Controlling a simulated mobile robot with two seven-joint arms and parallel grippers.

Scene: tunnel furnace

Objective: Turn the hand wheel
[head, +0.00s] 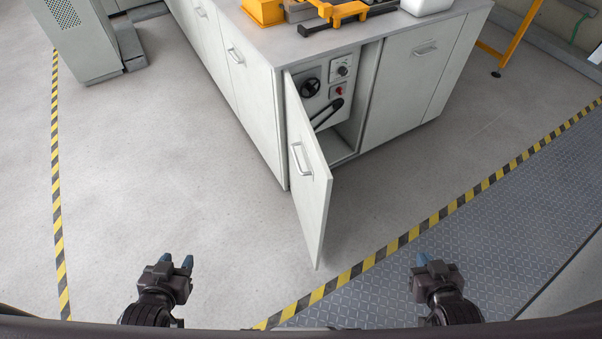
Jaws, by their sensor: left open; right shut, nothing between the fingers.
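A small black hand wheel (310,88) is mounted on a light grey control panel (327,97) inside the cabinet under the counter. The cabinet door (309,176) stands open toward me, and the wheel shows just past its upper edge. My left gripper (177,262) is open and empty at the lower left, well short of the cabinet. My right gripper (422,260) is shut and empty at the lower right, also far from the wheel.
Beside the wheel are a dial (342,70), a red button (339,91) and a black lever (327,114). Yellow tools (338,12) lie on the countertop (275,38). A grey cabinet (78,38) stands at upper left. The floor (165,160) left of the door is clear.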

